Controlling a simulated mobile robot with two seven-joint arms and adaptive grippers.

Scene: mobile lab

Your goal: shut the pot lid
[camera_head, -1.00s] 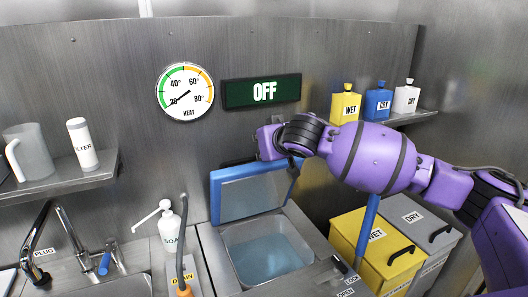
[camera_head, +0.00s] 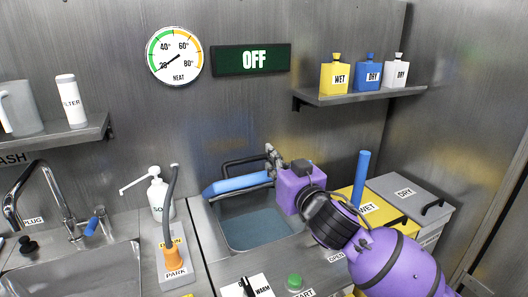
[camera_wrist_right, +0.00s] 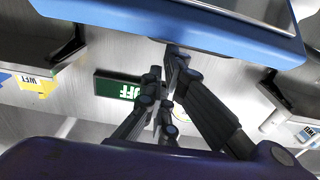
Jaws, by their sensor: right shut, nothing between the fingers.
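The pot lid (camera_head: 236,184) is a blue-rimmed panel hinged over the water-filled pot (camera_head: 256,231). In the head view it shows nearly edge-on and stands raised, with the pot uncovered; a black handle (camera_head: 240,164) shows behind its edge. My right gripper (camera_head: 270,154) is at the lid's right end, shut and empty. In the right wrist view its fingertips (camera_wrist_right: 174,58) lie close to the blue rim of the lid (camera_wrist_right: 165,25); I cannot tell whether they touch. My left gripper is out of view.
A soap bottle (camera_head: 157,195) and a drain hose (camera_head: 168,200) stand left of the pot. Yellow (camera_head: 376,208) and grey (camera_head: 410,199) bins and a blue post (camera_head: 361,180) are to the right. A shelf with bottles (camera_head: 360,98) is above.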

